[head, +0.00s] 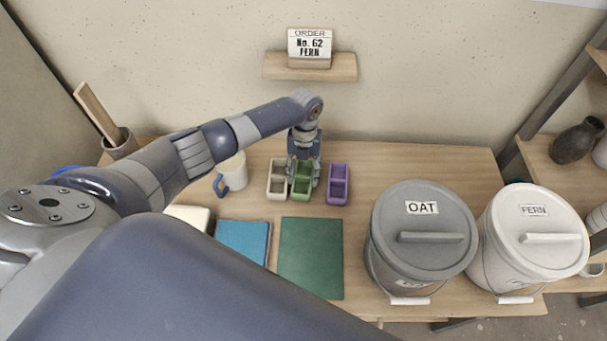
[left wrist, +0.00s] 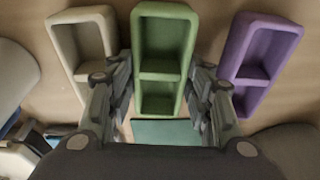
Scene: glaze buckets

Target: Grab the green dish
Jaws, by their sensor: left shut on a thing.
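The green dish (head: 301,194) is a two-compartment tray on the table, between a cream dish (head: 277,181) and a purple dish (head: 338,184). My left gripper (head: 303,173) reaches down over it from above and is shut on it. In the left wrist view the green dish (left wrist: 163,43) stands between the two fingers, with the cream dish (left wrist: 82,43) on the left and the purple dish (left wrist: 263,55) on the right. The dish's far side in the head view is partly hidden by the gripper. My right gripper is not in view.
A mug (head: 233,172) stands to the left. A grey OAT bucket (head: 420,240) and a white FERN bucket (head: 530,245) stand at the right. An order sign (head: 309,44) reads No. 62 FERN.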

